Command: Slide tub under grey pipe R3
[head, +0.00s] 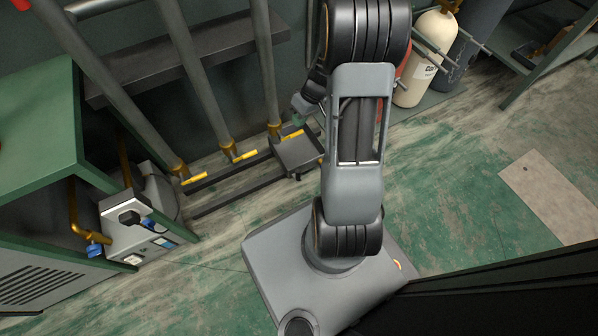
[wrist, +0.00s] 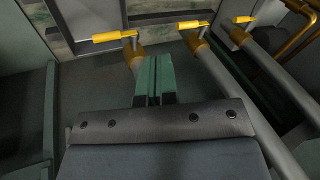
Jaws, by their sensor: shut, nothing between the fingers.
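Three grey pipes, the left (head: 150,125), the middle (head: 195,75) and the right (head: 266,70), slope down to brass ends with yellow handles in the head view. No R3 label is readable. A dark square tub (head: 298,154) sits low at the right end of dark floor rails, just right of the right pipe's end. My gripper (head: 299,119) is above and behind the tub, partly hidden by my arm. In the wrist view its green fingers (wrist: 155,78) are together and hold nothing.
The dark rails (head: 235,190) run left along the floor below the pipes. A green bench (head: 40,110) and a grey machine with a gauge box (head: 135,228) stand left. A cream cylinder (head: 416,75) stands upper right. Green floor is open at right.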

